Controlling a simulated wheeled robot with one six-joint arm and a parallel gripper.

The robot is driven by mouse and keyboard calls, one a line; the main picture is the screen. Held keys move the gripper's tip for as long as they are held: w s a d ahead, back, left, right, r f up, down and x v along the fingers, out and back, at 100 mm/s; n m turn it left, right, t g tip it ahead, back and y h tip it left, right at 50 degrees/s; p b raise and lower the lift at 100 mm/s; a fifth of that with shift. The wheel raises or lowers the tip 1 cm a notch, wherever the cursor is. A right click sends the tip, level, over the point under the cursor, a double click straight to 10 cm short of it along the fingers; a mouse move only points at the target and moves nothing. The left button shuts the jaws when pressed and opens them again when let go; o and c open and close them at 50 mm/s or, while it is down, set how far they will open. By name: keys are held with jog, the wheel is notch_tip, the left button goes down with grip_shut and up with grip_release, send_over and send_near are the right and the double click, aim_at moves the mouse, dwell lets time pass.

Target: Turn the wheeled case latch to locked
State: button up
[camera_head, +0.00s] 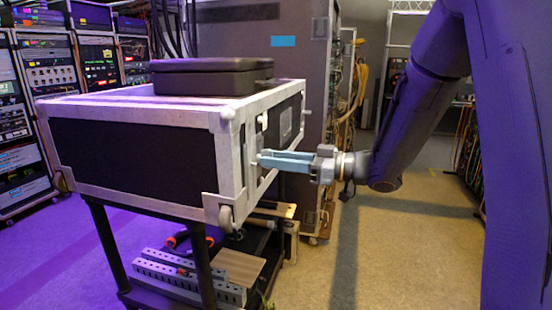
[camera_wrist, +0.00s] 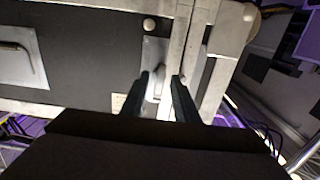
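The wheeled case (camera_head: 135,158) is black with pale metal edges and corner caps. It lies on a dark cart, its latch side facing my gripper. The latch (camera_wrist: 158,82) is a small light handle on a metal plate near the case's corner post in the wrist view. My gripper (camera_head: 262,157) reaches in from the right, its pale blue fingers level and close to the plate. In the wrist view my gripper (camera_wrist: 162,76) is open, with one dark finger on each side of the latch handle. I cannot tell whether either finger touches it.
A dark flat case (camera_head: 208,75) lies on top of the wheeled case. A recessed handle (camera_wrist: 20,55) sits farther left on the same face in the wrist view. The cart's lower shelf holds grey perforated rails (camera_head: 190,277). Equipment racks stand behind; floor at right is clear.

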jog(key=shift+c, duration=0.4)
grip_shut()
jog(key=shift+n, duration=0.3)
jog(key=n+b, duration=1.7)
jog(key=shift+s+f, duration=0.1)
jog(key=shift+f, duration=0.05)
jog(key=shift+n+b, duration=0.3)
jog(key=shift+b, duration=0.05)
